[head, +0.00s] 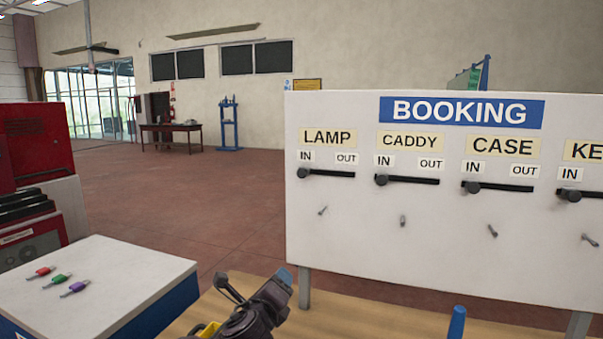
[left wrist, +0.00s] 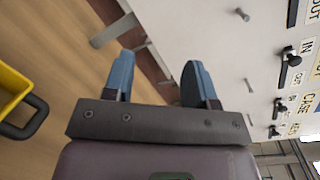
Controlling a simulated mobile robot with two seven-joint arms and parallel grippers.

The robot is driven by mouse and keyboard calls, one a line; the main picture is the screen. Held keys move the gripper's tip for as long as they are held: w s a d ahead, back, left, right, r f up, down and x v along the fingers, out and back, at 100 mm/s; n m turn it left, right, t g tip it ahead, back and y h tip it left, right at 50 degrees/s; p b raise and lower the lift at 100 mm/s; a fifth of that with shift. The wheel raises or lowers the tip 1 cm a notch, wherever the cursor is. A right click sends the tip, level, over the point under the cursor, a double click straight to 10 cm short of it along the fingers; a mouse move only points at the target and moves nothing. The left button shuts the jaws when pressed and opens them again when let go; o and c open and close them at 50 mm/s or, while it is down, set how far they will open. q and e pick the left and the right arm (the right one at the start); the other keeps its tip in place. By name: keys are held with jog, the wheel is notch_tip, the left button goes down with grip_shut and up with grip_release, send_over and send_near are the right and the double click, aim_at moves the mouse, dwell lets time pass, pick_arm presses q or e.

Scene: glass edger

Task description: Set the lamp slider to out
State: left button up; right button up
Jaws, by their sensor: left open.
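The lamp slider knob (head: 303,173) is a dark round knob at the left end of its black slot (head: 335,174), below the IN label, on the white BOOKING board (head: 400,270). The OUT label (head: 346,158) is above the slot's right end. My left gripper (head: 284,277) is below and left of the board's lower left corner, apart from the knob. In the left wrist view its blue fingers (left wrist: 158,78) are spread with nothing between them. That view shows part of a slot (left wrist: 292,12) beside an OUT label; the lamp knob is not visible there. My right gripper is not seen.
The caddy knob (head: 381,180), case knob (head: 472,187) and another stand to the right, with small pegs below. A wooden top (head: 380,322) lies under the board, with an upright blue piece (head: 457,322). A white-topped table (head: 110,285) holds coloured keys at left.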

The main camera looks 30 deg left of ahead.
aim_at(301, 174)
pick_arm(q)
jog(key=w+a+r+m+t+h, duration=0.1)
jog(key=w+r+m+t, duration=0.25)
jog(key=r+m, duration=0.4)
jog(key=w+a+r+m+t+h, duration=0.15)
jog(key=w+r+m, duration=0.25)
jog(key=r, duration=0.6)
jog(key=shift+t+y, duration=0.4)
jog(key=shift+y, duration=0.25)
jog(key=p+x, duration=0.1)
jog(key=x, duration=0.9)
jog(key=shift+w+d+p, duration=0.1)
jog(key=shift+d+p, duration=0.1)
jog(key=shift+p, duration=0.2)
grip_shut()
